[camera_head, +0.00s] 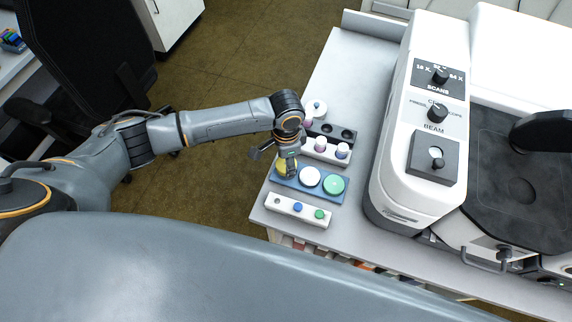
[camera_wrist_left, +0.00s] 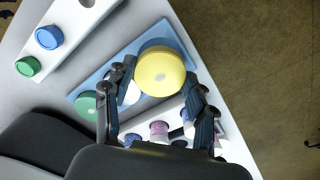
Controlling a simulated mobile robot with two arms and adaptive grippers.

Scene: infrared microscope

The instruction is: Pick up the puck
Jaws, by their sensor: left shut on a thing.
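The yellow puck (camera_head: 281,166) is at the left end of the blue tray (camera_head: 318,193), partly hidden by my left gripper (camera_head: 289,168). In the left wrist view the puck (camera_wrist_left: 161,69) is between the fingers of my left gripper (camera_wrist_left: 160,86), which is shut on it. I cannot tell whether the puck touches the tray or is slightly above it. A white puck (camera_head: 310,177) and a green puck (camera_head: 333,185) sit on the same tray. In the wrist view a finger mostly hides the white one. My right gripper is not in view.
A white block (camera_head: 283,206) with blue and green knobs lies in front of the tray. Behind it are a white holder with capped vials (camera_head: 342,151) and a dark holder (camera_head: 330,131). The white microscope (camera_head: 392,150) stands to the right. The table's left edge is close.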

